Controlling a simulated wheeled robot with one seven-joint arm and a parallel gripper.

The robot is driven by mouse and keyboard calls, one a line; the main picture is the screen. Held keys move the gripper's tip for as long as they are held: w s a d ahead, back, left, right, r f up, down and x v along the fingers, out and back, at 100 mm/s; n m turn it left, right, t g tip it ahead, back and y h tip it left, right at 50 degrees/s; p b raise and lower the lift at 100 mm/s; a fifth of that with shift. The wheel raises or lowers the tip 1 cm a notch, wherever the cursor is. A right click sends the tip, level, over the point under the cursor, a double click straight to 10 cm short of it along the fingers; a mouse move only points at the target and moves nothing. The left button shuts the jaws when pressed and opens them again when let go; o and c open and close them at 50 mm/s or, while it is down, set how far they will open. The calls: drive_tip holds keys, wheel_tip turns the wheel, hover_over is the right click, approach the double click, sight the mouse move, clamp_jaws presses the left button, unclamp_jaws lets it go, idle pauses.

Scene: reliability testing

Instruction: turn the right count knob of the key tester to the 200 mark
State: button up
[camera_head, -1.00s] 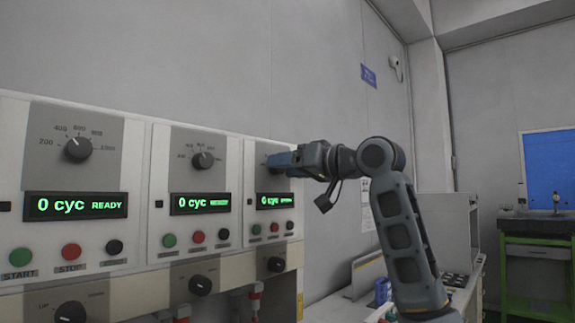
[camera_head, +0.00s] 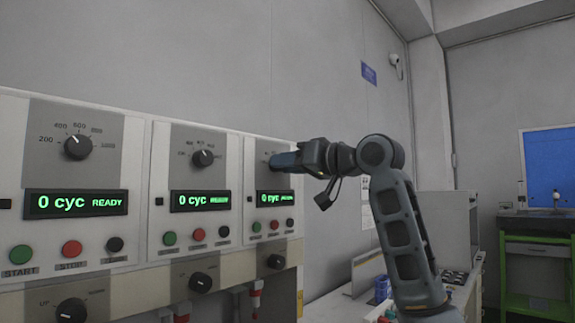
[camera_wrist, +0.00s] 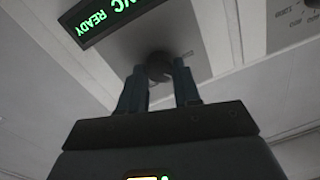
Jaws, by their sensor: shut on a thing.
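The key tester is a row of three light panels, each with a grey plate, a black knob and a green display. The right count knob (camera_wrist: 158,67) is a dark round knob in the wrist view. My gripper (camera_wrist: 159,70) has a finger on each side of it and is shut on it. In the head view my gripper (camera_head: 272,161) is at the upper part of the right panel and hides that knob and most of its scale, so its pointer and the 200 mark cannot be read. The right display (camera_head: 275,199) is lit green and shows READY in the wrist view.
The left count knob (camera_head: 78,147) and middle count knob (camera_head: 203,158) are uncovered. Coloured buttons sit below each display, with lower black knobs (camera_head: 201,283) beneath. A green-framed bench (camera_head: 535,251) stands at far right.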

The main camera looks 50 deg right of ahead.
drive_tip(key=shift+n, duration=0.3)
drive_tip(key=shift+a+n+b, duration=0.1)
drive_tip(key=shift+n+b, duration=0.7)
drive_tip(key=shift+n, duration=2.7)
drive_tip(key=o, duration=1.1)
drive_tip(key=shift+c, duration=0.2)
